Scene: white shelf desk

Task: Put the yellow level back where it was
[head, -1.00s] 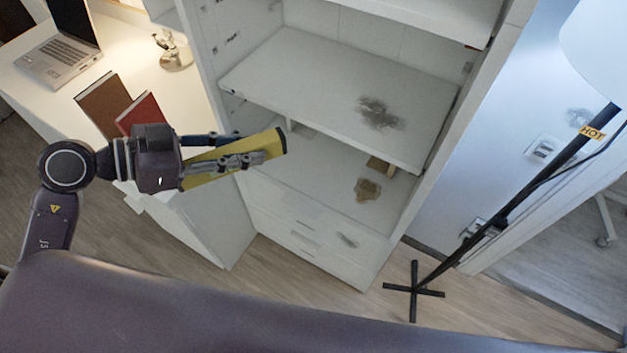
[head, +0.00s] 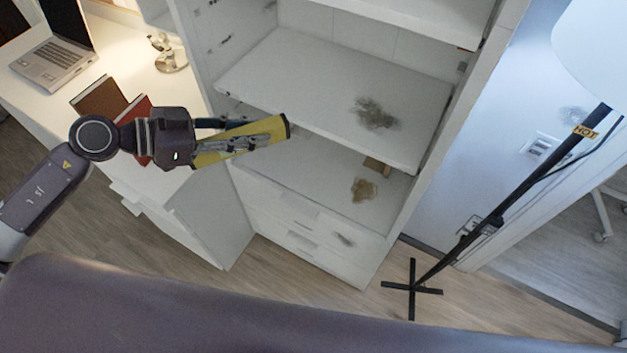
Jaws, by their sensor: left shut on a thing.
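The yellow level (head: 272,129) is a long yellow bar with a dark end cap. My left gripper (head: 240,136) is shut on it, with fingers along both sides. The level points to the right and tilts slightly up in the picture. It overlaps the left part of the white shelf unit's lower compartment in the head view; I cannot tell whether it is inside or in front of it. The middle shelf (head: 330,85) and the lower shelf (head: 315,170) show dark and brown stains. My right gripper is not in view.
A desk (head: 55,98) at left holds a laptop (head: 55,62), a brown book (head: 100,97), a red book (head: 134,108) and a small metal object (head: 170,55). A small brown block (head: 377,164) lies on the lower shelf. A black lamp stand (head: 450,255) is at right.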

